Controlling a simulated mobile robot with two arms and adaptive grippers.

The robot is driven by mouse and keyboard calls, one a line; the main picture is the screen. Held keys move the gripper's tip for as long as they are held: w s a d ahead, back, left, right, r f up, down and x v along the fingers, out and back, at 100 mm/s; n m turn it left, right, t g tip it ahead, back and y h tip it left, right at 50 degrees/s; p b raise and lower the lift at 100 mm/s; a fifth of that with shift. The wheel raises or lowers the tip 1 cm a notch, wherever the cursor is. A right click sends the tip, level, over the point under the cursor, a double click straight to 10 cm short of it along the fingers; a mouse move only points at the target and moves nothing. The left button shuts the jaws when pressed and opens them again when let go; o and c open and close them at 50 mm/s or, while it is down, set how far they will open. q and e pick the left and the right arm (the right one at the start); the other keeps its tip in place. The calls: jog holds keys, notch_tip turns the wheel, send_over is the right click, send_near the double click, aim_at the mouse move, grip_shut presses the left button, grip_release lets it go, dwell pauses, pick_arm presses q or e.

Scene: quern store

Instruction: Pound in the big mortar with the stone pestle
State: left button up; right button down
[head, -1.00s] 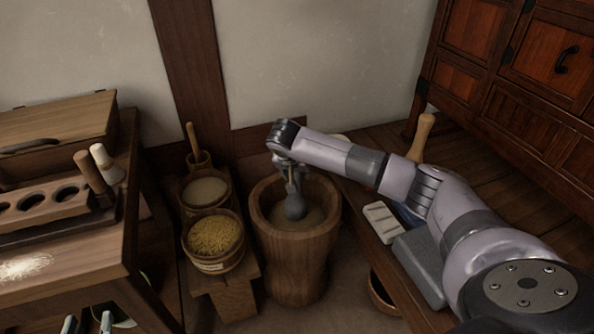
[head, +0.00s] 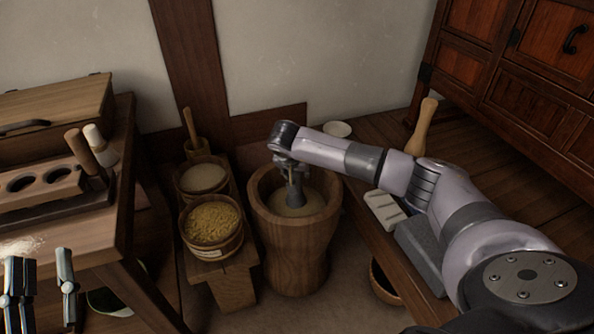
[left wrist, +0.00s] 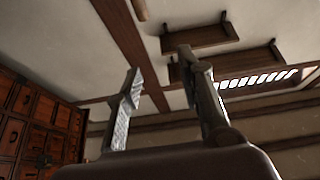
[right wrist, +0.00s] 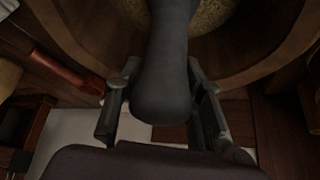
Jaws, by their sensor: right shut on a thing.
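The big wooden mortar (head: 292,255) stands on the floor in the middle of the head view, with pale grainy stuff (head: 312,205) in its bowl. The dark grey stone pestle (head: 297,195) stands nearly upright inside the bowl, its lower end down at the grainy stuff. My right gripper (head: 291,170) is shut on its upper part, above the bowl. In the right wrist view the pestle (right wrist: 170,60) passes between the fingers, with the mortar's rim (right wrist: 268,75) behind. My left gripper (head: 42,285) is open and empty at lower left, by the table.
A tub of yellow grain (head: 213,222) and a tub of pale meal (head: 203,178) stand on a low stool left of the mortar. A wooden table (head: 75,235) is at left. At right, a low bench holds a grey stone block (head: 420,252) and a wooden pestle (head: 424,125).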

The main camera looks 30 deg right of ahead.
pick_arm(q)
jog(key=shift+r, duration=0.15)
pick_arm(e)
jog(key=shift+w, duration=0.1)
pick_arm(q)
jog(key=shift+s+r+t, duration=0.4)
jog(key=shift+r+t, duration=0.05)
jog(key=shift+t, duration=0.05)
pick_arm(e)
jog(key=shift+f, duration=0.2)
